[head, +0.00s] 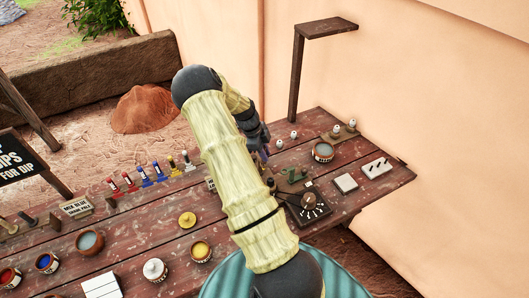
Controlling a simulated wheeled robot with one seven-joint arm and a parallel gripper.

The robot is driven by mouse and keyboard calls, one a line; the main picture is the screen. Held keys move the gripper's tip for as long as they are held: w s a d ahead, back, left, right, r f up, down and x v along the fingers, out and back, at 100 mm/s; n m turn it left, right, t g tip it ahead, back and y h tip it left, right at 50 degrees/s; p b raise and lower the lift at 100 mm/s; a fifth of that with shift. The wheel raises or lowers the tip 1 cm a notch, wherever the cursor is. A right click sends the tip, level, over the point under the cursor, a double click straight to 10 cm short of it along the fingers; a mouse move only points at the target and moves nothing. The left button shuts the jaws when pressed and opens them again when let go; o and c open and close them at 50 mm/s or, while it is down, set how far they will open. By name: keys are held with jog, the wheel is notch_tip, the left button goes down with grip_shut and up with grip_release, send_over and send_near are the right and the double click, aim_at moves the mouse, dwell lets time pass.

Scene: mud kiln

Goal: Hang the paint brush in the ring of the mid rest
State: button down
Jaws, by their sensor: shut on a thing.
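My gripper (260,143) is at the end of my arm, above the back of the table, with its fingers pointing down. It is small and partly hidden by its own wrist. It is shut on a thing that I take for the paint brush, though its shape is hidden. I cannot tell which piece is the mid rest, and no ring can be made out.
A tall dark post with a top arm (297,80) rises behind, near the wall. My arm hides the table's middle.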

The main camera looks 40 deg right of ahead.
jog(key=shift+f+b, duration=0.7)
jog(key=shift+f, duration=0.1)
dwell(0.5)
jog(key=c, duration=0.8)
grip_release()
jog(key=shift+r, duration=0.1)
jog(key=shift+r+p, duration=2.25)
jog(key=shift+r, duration=1.45)
